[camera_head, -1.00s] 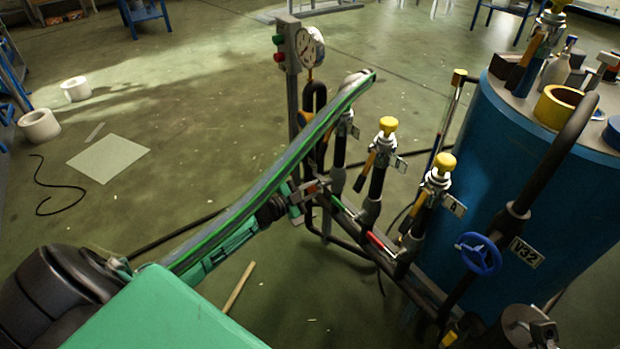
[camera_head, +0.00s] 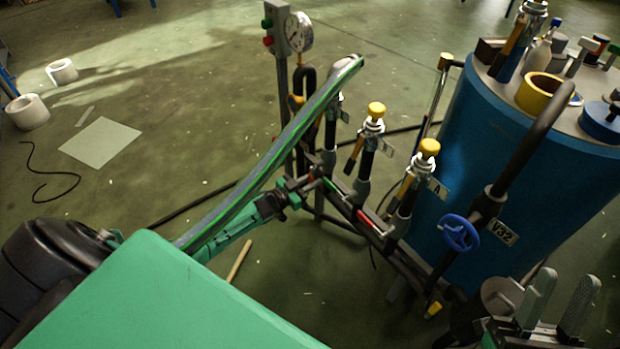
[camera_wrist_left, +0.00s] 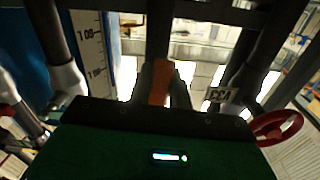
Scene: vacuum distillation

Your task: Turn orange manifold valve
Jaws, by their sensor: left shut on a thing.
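The manifold (camera_head: 400,262) is a dark pipe run with upright branches beside the blue tank. My left gripper (camera_head: 312,184) reaches its far end from the left. In the left wrist view an orange handle (camera_wrist_left: 160,82) stands between the fingers of my left gripper (camera_wrist_left: 166,80), which are shut on it. In the head view this handle is hidden by the gripper, so its angle is unclear. A green handle (camera_head: 331,185) and a red handle (camera_head: 368,218) sit along the same pipe. My right gripper (camera_head: 558,300) is at the bottom right, fingers apart, with nothing seen between them.
The blue tank (camera_head: 440,150) stands at the right, with bottles and tape on top. Yellow-capped valves (camera_head: 376,110) rise from the branches. A blue handwheel (camera_head: 460,232) is near the V32 tag (camera_head: 504,232). A gauge (camera_head: 298,32) stands behind.

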